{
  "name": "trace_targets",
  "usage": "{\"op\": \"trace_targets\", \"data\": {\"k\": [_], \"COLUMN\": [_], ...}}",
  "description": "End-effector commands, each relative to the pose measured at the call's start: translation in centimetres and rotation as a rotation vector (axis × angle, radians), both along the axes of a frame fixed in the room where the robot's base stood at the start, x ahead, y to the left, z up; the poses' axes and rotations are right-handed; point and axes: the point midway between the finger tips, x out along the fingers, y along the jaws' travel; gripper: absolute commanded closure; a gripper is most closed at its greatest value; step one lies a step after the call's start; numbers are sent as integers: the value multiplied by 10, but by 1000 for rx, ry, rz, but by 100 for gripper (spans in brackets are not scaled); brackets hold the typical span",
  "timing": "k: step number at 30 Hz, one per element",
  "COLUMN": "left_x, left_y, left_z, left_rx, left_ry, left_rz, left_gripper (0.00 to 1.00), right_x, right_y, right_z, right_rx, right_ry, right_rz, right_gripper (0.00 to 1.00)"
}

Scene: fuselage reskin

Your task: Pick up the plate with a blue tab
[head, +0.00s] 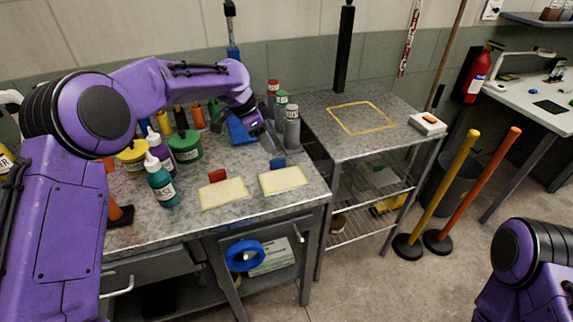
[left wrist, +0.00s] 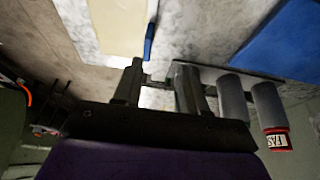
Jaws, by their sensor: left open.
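The cream plate with a blue tab (head: 284,181) lies flat on the grey speckled table, near its right front corner. Its blue tab (head: 278,162) stands up at the plate's back edge. In the left wrist view the plate (left wrist: 112,25) is at the top, with the blue tab (left wrist: 149,42) at its edge. My left gripper (head: 272,143) is above the table, just behind the blue tab. In the left wrist view its fingers (left wrist: 158,84) are apart and empty, short of the tab. Only part of my right arm shows at lower right; its gripper is outside the view.
A similar plate with a red tab (head: 222,194) lies just left. Grey bottles (head: 292,127) stand close to the right of my left gripper. A teal bottle (head: 161,184) and a green tub (head: 185,146) stand left. A blue bin (head: 240,131) is behind.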

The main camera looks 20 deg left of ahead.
Motion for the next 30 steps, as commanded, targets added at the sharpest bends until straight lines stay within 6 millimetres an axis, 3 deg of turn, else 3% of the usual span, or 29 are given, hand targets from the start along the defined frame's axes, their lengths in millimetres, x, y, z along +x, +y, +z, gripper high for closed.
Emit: {"op": "trace_targets", "data": {"k": [15,23,27,30], "left_x": [21,21,21,22], "left_y": [-35,-37,-38,-38], "left_z": [-74,-80,-79,-79], "left_rx": [1,0,0,0], "left_ry": [8,7,7,7], "left_rz": [1,-1,-1,-1], "left_gripper": [58,58,100,100], "right_x": [0,0,0,0], "right_y": [0,0,0,0], "right_z": [24,23,23,23], "right_rx": [0,0,0,0], "right_ry": [0,1,1,1], "right_rz": [0,0,0,0], "right_gripper": [57,57,57,57]}}
